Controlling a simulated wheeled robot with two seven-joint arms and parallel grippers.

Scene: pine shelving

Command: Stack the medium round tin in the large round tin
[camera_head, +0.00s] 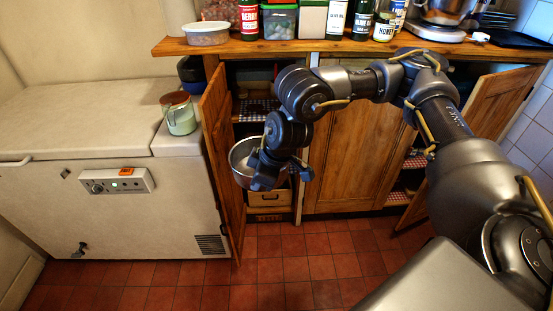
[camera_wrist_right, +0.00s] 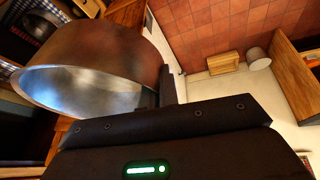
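A round silver metal tin (camera_head: 238,165) hangs in the air in front of the open left part of the pine cabinet. My right gripper (camera_head: 273,172) is beside it, at its right in the head view. In the wrist view the same tin (camera_wrist_right: 140,50) fills the upper left, tilted, with its bright inside showing. The right gripper's dark finger (camera_wrist_right: 168,88) is against the tin's wall, and it looks shut on the tin. I cannot tell whether this tin is the medium or the large one. My left gripper is not in view.
The left cabinet door (camera_head: 215,140) stands open close to the held tin; the right door (camera_head: 505,95) is open too. A wooden crate (camera_head: 268,197) sits low in the cabinet. A jar (camera_head: 180,115) stands on the white freezer (camera_head: 75,115). The counter (camera_head: 270,47) is crowded; the tiled floor is clear.

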